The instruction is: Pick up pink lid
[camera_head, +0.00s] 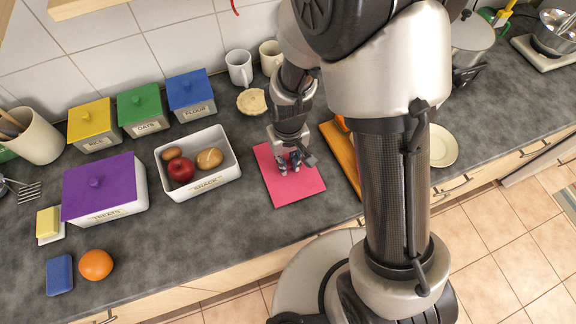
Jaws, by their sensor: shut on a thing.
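The pink lid (294,192) is a flat, square pink panel at the middle of the counter, right of the white snack box. My gripper (291,168) points down over the back part of the lid, with its fingers shut at the lid's middle, where its knob would be. The knob itself is hidden by the fingers. I cannot tell whether the lid rests on the counter or hangs just above it.
The open white snack box (222,176) holds an apple and other round food. A wooden board (341,152) lies close right of the lid. Two mugs (239,68) stand behind. Counter is clear before the snack box.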

